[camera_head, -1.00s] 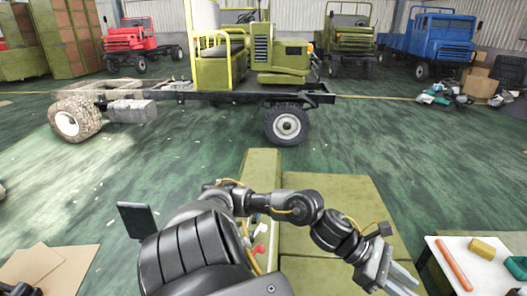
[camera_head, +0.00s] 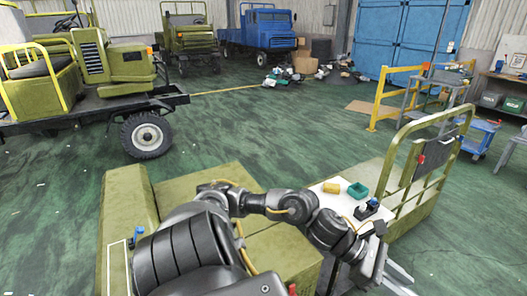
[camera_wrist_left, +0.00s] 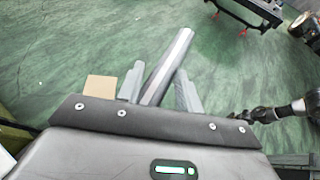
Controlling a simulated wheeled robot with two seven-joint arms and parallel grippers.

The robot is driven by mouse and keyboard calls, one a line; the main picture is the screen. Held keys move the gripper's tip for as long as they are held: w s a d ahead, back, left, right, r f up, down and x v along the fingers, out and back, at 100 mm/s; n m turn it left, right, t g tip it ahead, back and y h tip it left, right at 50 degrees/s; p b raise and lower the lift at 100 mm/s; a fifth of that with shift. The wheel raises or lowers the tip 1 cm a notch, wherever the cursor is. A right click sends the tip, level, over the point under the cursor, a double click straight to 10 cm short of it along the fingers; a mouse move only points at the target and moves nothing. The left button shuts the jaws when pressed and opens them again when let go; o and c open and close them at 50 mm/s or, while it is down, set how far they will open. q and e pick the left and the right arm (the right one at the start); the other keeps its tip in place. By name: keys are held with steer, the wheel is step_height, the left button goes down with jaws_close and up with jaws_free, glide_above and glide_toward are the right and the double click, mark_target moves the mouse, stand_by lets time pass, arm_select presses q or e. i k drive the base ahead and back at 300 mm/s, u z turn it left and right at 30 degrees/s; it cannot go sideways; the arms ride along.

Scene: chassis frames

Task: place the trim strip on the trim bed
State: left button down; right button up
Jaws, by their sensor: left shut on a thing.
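In the left wrist view, a long pale grey trim strip (camera_wrist_left: 169,63) with a darker side sticks out from between the fingers of my left gripper (camera_wrist_left: 160,90). The gripper is shut on it, and the strip points away over the green floor, tilted slightly right. I cannot pick out the trim bed in these frames.
Olive boxes (camera_head: 188,186) stand close in front. A white-topped table (camera_head: 325,198) holds a yellow block (camera_head: 357,190) and a green bin (camera_head: 330,187). An olive rail frame (camera_head: 421,170) is at right. An olive truck (camera_head: 90,70) stands left. The middle floor is clear.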

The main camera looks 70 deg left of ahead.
mark_target(117, 272)
steer(key=z, duration=0.2)
steer(key=k, duration=2.2)
steer(key=z, duration=2)
steer(key=k, duration=0.7)
steer(key=z, duration=1)
steer(key=k, duration=0.7)
steer(key=z, duration=0.1)
